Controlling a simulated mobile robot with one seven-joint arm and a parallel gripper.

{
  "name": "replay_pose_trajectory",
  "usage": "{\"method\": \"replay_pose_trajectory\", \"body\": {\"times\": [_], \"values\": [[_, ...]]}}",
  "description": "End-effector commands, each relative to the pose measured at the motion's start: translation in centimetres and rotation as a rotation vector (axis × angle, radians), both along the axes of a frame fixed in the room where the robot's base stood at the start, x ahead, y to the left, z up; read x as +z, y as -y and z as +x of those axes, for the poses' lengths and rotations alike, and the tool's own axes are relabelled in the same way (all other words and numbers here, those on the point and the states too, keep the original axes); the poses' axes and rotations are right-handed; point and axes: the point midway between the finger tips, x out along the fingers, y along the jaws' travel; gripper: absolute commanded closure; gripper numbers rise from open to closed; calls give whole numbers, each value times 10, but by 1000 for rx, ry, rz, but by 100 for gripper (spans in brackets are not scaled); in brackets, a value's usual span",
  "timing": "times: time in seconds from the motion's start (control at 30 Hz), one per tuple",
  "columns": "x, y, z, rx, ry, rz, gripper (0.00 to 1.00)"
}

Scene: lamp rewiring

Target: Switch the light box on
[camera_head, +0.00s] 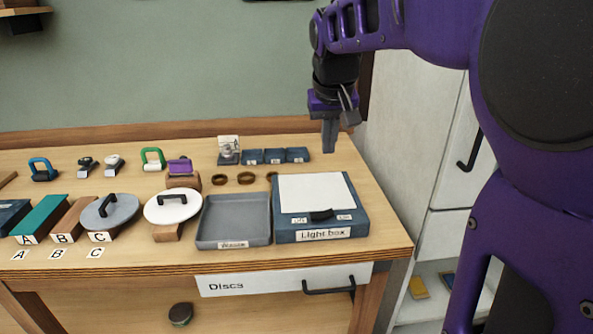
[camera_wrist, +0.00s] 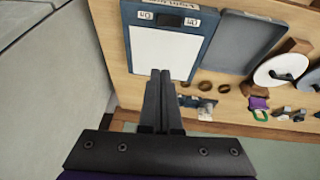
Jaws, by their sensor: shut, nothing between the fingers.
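The light box (camera_head: 286,220) is a blue box with a white panel (camera_head: 317,192) on top, at the right end of the bench. Its black switch (camera_head: 321,215) sits at the front edge between two small On/Off labels. I cannot tell which way the switch is set. In the wrist view the light box (camera_wrist: 208,52) is upside down, with the switch (camera_wrist: 170,20) near the top. My gripper (camera_head: 329,150) is shut and empty, above and behind the light box. Its fingertips (camera_wrist: 160,72) overlap the panel in the wrist view, apart from the switch.
A grey waste tray (camera_head: 234,242) stands left of the box. Small brown rings (camera_head: 246,178) and blue blocks (camera_head: 274,156) lie behind. Discs with handles (camera_head: 110,212) stand further left. A white cabinet (camera_head: 400,150) rises on the right. The Discs drawer (camera_head: 270,284) is below.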

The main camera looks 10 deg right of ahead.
Motion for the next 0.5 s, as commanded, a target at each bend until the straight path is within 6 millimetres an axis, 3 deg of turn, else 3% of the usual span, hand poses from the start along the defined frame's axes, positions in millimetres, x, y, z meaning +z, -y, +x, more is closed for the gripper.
{"method": "replay_pose_trajectory", "body": {"times": [0.2,0.5], "values": [[-22,-1,-13,-26,-76,13,100],[-25,-2,-16,-28,-88,14,100]]}}
